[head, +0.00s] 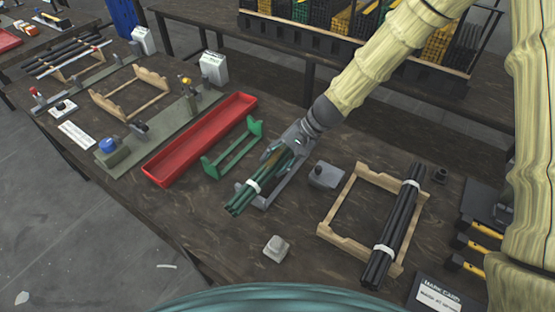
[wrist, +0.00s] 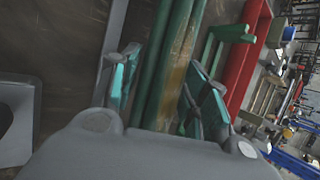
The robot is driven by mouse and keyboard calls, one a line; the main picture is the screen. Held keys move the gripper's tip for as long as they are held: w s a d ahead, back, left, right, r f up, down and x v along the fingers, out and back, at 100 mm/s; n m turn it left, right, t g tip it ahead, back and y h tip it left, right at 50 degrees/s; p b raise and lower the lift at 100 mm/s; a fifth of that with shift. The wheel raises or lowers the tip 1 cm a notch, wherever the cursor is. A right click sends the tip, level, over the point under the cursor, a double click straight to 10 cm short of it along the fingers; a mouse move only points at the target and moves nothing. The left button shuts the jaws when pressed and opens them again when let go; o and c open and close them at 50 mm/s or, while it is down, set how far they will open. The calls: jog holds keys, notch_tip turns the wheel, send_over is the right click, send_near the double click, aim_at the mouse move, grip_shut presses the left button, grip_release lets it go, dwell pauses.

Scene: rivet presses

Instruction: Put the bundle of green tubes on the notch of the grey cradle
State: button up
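The bundle of green tubes (head: 246,195), with a white band, lies slantwise over the left side of the grey cradle (head: 285,190) in the head view. My gripper (head: 276,156) is at the bundle's upper end, one finger on each side. In the wrist view the green tubes (wrist: 166,70) run between the teal finger pads (wrist: 160,85) and fill most of the gap, so it looks shut on them. The bundle and gripper hide much of the cradle, including its notches. I cannot tell whether the tubes touch it.
A green cradle (head: 233,152) and a red tray (head: 200,138) stand to the left. A wooden cradle (head: 340,202) with a black tube bundle (head: 397,225) stands to the right. A grey block (head: 325,176) and a small pale block (head: 276,248) are close by.

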jog(key=shift+o, duration=0.9)
jog(key=shift+r, duration=0.15)
jog(key=v, duration=1.2)
jog(key=shift+b, duration=0.3)
